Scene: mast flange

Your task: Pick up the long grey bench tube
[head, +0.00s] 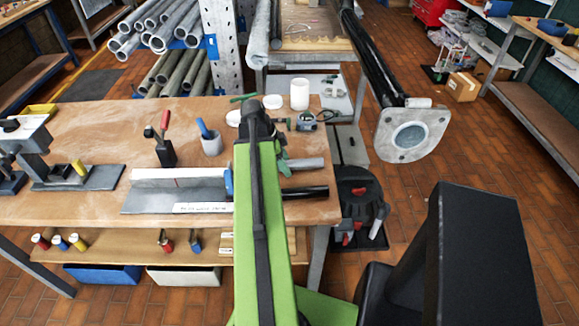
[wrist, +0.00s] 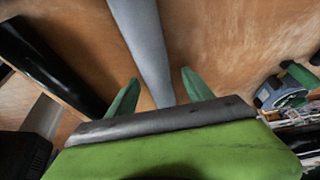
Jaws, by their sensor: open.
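The long grey bench tube (head: 306,164) lies on the wooden bench, its right part showing just right of my arm in the head view; my arm hides the rest. In the wrist view the grey tube (wrist: 143,40) runs from the top edge down between my two green fingertips. My gripper (wrist: 160,90) is open, with one finger on each side of the tube and a visible gap to both. I cannot tell how far the fingertips are above the bench. In the head view my arm mostly hides the gripper.
A black tube (head: 306,193) lies nearer the bench's front edge, also in the wrist view (wrist: 52,55). A green-and-grey tool (head: 304,122) and white containers (head: 299,94) stand behind the grey tube. A grey angle piece (head: 178,190) lies left of my arm.

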